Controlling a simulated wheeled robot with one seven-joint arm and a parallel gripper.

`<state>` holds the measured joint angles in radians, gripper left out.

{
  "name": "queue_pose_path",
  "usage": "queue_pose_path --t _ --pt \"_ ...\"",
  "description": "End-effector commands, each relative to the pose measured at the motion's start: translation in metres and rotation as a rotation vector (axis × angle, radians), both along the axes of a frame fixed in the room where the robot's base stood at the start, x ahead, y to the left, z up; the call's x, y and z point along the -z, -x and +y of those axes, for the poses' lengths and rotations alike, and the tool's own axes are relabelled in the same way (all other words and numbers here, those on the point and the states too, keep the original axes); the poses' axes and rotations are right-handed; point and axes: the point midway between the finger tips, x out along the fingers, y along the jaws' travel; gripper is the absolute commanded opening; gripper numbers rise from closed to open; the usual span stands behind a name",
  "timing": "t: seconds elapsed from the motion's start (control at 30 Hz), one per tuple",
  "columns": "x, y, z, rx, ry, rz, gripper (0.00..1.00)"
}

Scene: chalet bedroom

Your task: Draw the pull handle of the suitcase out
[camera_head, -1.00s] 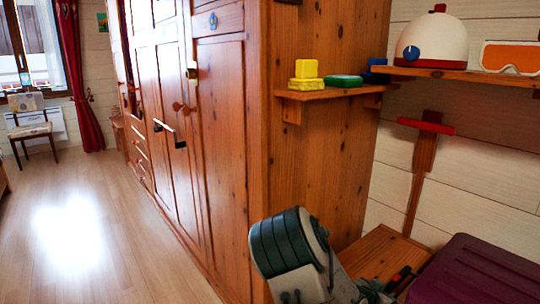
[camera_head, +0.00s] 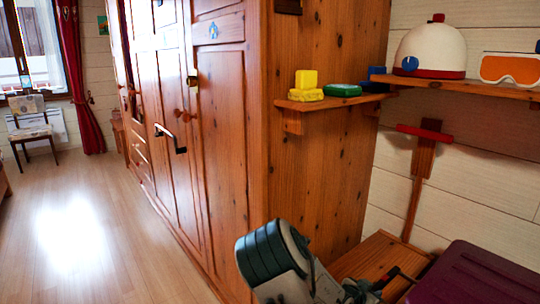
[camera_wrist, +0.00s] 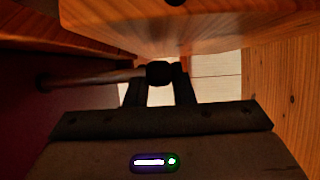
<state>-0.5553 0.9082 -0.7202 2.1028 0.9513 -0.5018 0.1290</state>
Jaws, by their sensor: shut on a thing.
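The suitcase (camera_head: 475,275) is a dark purple case at the bottom right of the head view, with only its upper part in frame. In the wrist view its dark red side (camera_wrist: 25,135) is at the left. The pull handle shows in the wrist view as a dark bar (camera_wrist: 95,77) running from the left to my fingers. My gripper (camera_wrist: 159,76) is shut on the bar near its right end, around a black rounded piece. In the head view my gripper (camera_head: 372,288) is small beside the suitcase, and its grip is hard to make out.
A wooden bench or ledge (camera_head: 360,262) lies behind my gripper, against the wall. The tall wooden wardrobe (camera_head: 222,130) stands left of my arm. The floor (camera_head: 75,225) at left is open.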

Motion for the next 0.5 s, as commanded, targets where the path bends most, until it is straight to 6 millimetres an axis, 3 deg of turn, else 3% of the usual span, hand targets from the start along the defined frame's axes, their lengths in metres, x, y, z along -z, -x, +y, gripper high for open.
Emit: queue_pose_path --t 0.5 --pt "-0.003 -0.026 0.02 -0.002 0.002 0.0 0.05"
